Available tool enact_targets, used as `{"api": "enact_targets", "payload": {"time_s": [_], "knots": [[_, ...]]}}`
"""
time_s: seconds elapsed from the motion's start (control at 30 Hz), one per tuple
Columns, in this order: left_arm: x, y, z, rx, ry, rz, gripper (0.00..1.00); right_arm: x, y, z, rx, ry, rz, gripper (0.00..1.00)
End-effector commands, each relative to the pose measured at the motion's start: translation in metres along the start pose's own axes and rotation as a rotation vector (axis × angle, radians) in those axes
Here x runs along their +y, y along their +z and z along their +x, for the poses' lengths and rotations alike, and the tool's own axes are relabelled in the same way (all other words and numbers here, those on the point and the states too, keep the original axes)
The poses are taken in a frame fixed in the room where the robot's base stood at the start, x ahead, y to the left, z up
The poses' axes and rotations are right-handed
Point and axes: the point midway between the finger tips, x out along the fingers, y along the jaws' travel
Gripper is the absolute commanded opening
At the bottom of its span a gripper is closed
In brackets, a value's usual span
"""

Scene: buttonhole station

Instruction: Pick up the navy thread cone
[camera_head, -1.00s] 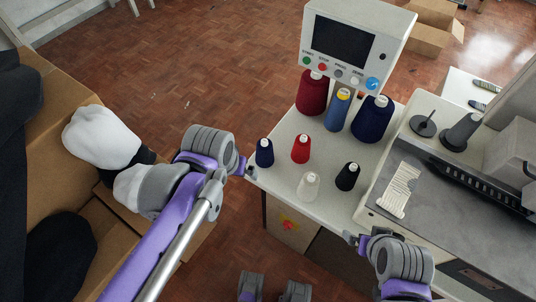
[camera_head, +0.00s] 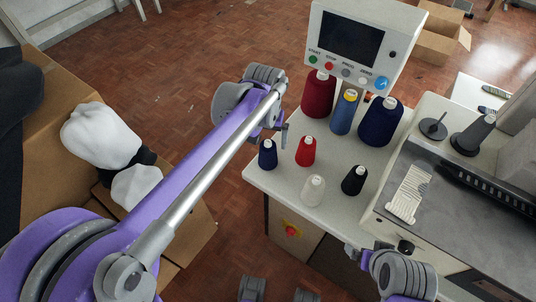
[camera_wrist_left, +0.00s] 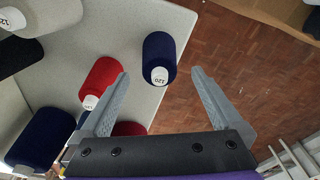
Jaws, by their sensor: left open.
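A small navy thread cone (camera_head: 267,155) with a white top stands upright near the table's left edge. In the left wrist view this navy cone (camera_wrist_left: 158,50) lies ahead of the fingertips, between their lines and apart from them. A larger navy cone (camera_head: 380,124) stands farther back at the right. My left gripper (camera_head: 279,136) is open and empty, just above and behind the small navy cone. Its two fingers show spread in the left wrist view (camera_wrist_left: 158,82). My right gripper (camera_head: 358,252) is by the table's front edge, its fingers too small to read.
A red cone (camera_head: 306,151) stands close right of the small navy cone. White (camera_head: 313,190), black (camera_head: 354,180), blue (camera_head: 344,113) and large red (camera_head: 318,95) cones share the table (camera_head: 278,188). A control panel (camera_head: 352,42) stands behind them, the sewing machine (camera_head: 440,207) at right.

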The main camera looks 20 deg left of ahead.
Motion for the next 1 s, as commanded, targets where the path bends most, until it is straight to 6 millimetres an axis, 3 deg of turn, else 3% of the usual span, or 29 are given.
{"api": "enact_targets", "payload": {"time_s": [0.33, 0.67, 1.0], "knots": [[0.001, -0.003, 0.046, 0.000, 0.000, 0.000, 1.00, 0.000, 0.004, 0.007, -0.003, 0.000, 0.000, 1.00], [0.001, -0.003, 0.052, 0.001, 0.000, 0.000, 1.00, 0.000, 0.004, 0.007, -0.003, 0.000, 0.000, 1.00], [0.001, -0.003, 0.052, 0.000, 0.000, 0.000, 0.39, 0.000, 0.004, 0.008, -0.003, 0.000, 0.000, 1.00]]}}
